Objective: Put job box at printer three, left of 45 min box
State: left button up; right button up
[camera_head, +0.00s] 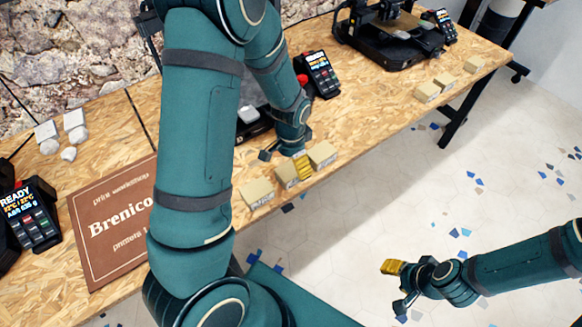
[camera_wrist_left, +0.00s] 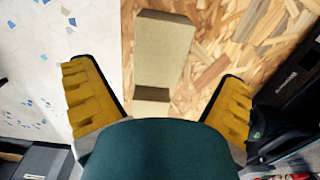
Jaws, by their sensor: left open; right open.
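Three small tan boxes stand along the front edge of the wooden table by the middle printer: a left box (camera_head: 258,193), a middle box (camera_head: 287,174) and a right box (camera_head: 322,154). Their labels are too small to read, so I cannot tell which is the job box or the 45 min box. My left gripper (camera_head: 286,162) is open at the middle and right boxes. In the left wrist view, a tan box (camera_wrist_left: 163,50) lies ahead, between the open yellow fingers of that gripper (camera_wrist_left: 156,105). My right gripper (camera_head: 394,286) is open and empty over the floor.
My left arm hides most of the middle printer (camera_head: 250,128). Its control panel (camera_head: 320,74) stands beside it. A far printer (camera_head: 388,38) has three boxes (camera_head: 427,92) near it. A brown sign (camera_head: 105,222) and a READY display (camera_head: 32,208) are at left.

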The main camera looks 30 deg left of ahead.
aim_at(291, 170)
pick_arm(q)
notch_tip(291, 170, up, 6)
jog(key=shift+f+p, duration=0.1)
jog(key=shift+p, duration=0.5)
jog(key=shift+s, duration=0.1)
